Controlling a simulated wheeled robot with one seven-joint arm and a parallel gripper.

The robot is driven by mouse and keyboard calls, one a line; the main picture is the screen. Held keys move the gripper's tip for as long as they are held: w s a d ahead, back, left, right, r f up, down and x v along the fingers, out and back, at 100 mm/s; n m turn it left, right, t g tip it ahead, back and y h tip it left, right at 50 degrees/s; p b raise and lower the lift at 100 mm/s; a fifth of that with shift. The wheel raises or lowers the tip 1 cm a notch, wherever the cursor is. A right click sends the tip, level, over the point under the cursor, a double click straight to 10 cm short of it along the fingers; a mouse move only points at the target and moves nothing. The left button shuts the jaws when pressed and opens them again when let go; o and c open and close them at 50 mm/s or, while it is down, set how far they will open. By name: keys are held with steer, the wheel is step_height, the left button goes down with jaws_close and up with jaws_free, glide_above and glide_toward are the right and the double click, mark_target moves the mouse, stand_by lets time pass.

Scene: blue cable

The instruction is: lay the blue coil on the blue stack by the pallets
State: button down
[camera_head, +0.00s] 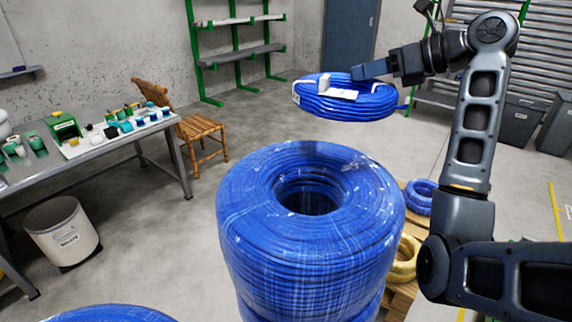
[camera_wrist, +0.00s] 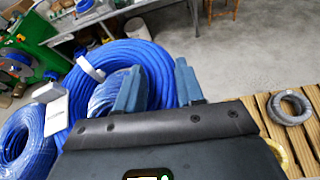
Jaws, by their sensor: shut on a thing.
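The blue coil (camera_head: 345,103) is held in the air at the upper middle of the head view, roughly level, with white tags on it. My gripper (camera_head: 368,70) is shut on the coil's rim at its right rear side. In the wrist view one finger of my gripper (camera_wrist: 158,88) is inside the ring and one outside, with the coil (camera_wrist: 155,62) between them. The large blue stack (camera_head: 310,235), wrapped in film with a round centre hole, stands in the middle foreground. The coil is beyond and above the stack in the head view, apart from it.
Wooden pallets (camera_head: 402,297) with a small blue coil (camera_head: 420,197) and a yellow coil (camera_head: 405,258) lie right of the stack. A grey coil (camera_wrist: 290,107) shows in the wrist view. A cluttered table (camera_head: 110,147), chair (camera_head: 200,130) and bin (camera_head: 63,233) stand left.

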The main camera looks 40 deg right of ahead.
mark_target(376, 100)
steer(key=shift+w, duration=0.2)
steer(key=shift+a+f, duration=0.15)
steer(key=shift+a, duration=0.25)
steer(key=s+a+f, duration=0.1)
steer(key=a+f, duration=0.1)
steer(key=a, duration=0.1)
steer(key=s+a+f, duration=0.1)
steer(key=a+f, duration=0.1)
steer(key=a, duration=0.2)
steer(key=s+a+f+p, duration=0.1)
steer(key=a+f, duration=0.1)
steer(key=a, duration=0.1)
steer(key=shift+a+f, duration=0.15)
steer(key=shift+f, duration=2.05)
steer(key=c, duration=0.7)
jaws_free()
steer(key=v, duration=1.2)
